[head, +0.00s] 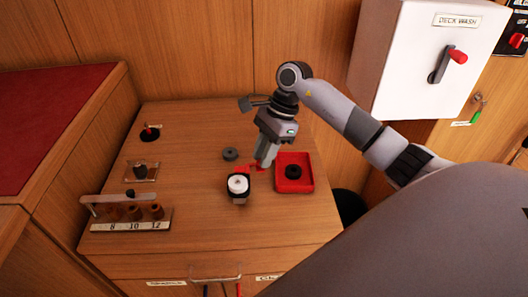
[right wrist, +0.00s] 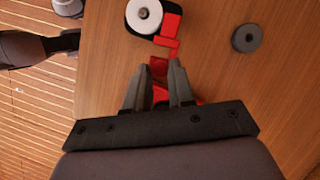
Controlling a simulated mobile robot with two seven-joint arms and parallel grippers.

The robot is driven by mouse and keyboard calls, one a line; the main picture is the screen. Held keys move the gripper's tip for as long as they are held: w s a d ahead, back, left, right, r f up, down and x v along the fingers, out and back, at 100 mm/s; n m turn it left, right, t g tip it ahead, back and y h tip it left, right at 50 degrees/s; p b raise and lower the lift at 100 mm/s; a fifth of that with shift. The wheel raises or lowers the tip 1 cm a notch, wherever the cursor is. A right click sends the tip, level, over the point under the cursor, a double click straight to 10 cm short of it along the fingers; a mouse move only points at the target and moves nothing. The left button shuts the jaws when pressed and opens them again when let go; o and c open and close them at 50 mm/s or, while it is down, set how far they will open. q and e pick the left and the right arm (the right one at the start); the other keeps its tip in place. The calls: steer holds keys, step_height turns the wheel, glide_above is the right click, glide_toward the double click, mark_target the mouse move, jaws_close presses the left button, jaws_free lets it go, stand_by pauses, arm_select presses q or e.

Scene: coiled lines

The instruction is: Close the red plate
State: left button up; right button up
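The red plate (head: 306,183) is a square red piece with a raised rim and a black round part in its middle, on the right of the wooden top in the head view. Smaller red parts (right wrist: 168,32) lie beside it, next to a black device with a white disc (head: 238,184). My right gripper (head: 264,163) points down at these red parts, just left of the plate. In the right wrist view its fingers (right wrist: 158,68) are a small gap apart with red between them. Whether they grip it is unclear. The plate is mostly hidden there. My left gripper is out of view.
A dark grey disc (head: 230,154) lies behind the device. A rack with brown cylinders (head: 134,213), a small knob plate (head: 140,171) and a black disc with a red piece (head: 150,133) stand left. A white cabinet (head: 415,60) hangs at right. The middle-left top is clear.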

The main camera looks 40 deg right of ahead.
jaws_close()
